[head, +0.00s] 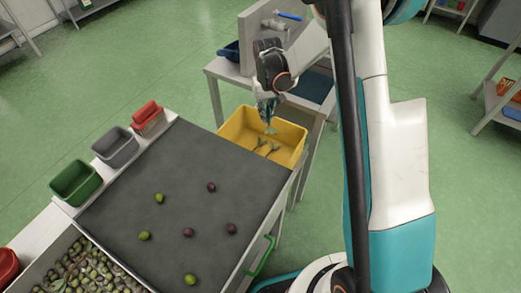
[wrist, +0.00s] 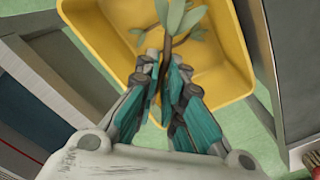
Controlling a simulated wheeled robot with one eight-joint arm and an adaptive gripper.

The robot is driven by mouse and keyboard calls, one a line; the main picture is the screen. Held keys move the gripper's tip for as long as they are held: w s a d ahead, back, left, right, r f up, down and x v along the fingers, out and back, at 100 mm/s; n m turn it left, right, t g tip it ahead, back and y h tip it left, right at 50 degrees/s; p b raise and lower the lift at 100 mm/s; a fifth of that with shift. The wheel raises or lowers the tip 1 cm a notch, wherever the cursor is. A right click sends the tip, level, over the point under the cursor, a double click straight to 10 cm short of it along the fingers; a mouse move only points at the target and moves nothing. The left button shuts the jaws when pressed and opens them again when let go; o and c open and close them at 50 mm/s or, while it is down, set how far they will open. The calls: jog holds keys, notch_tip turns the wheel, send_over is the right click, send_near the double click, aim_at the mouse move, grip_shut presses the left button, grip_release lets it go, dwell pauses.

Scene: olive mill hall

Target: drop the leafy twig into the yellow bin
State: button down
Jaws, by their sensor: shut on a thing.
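The yellow bin (head: 234,128) stands at the far right end of the grey sorting table in the head view. It fills the upper middle of the wrist view (wrist: 230,85). My gripper (head: 267,112) is over the bin, pointing down, its fingers shut on the leafy twig (head: 270,130). In the wrist view the twig (wrist: 172,20) sticks out beyond the fingertips of the gripper (wrist: 168,75), its green leaves over the inside of the bin. Other twigs or leaves (head: 266,149) lie in the bin. Whether the held twig touches them I cannot tell.
Several green and dark olives (head: 145,236) lie on the grey table surface (head: 190,180). An olive-filled tray (head: 85,270) is at the front. A sink stand (head: 228,70) is behind the bin.

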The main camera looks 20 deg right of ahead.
notch_tip(320, 180, down, 2)
jog(key=shift+b, duration=0.4)
jog(key=c, duration=1.6)
grip_release()
jog(key=shift+c, duration=0.2)
jog(key=shift+r, duration=0.1)
notch_tip(320, 180, up, 12)
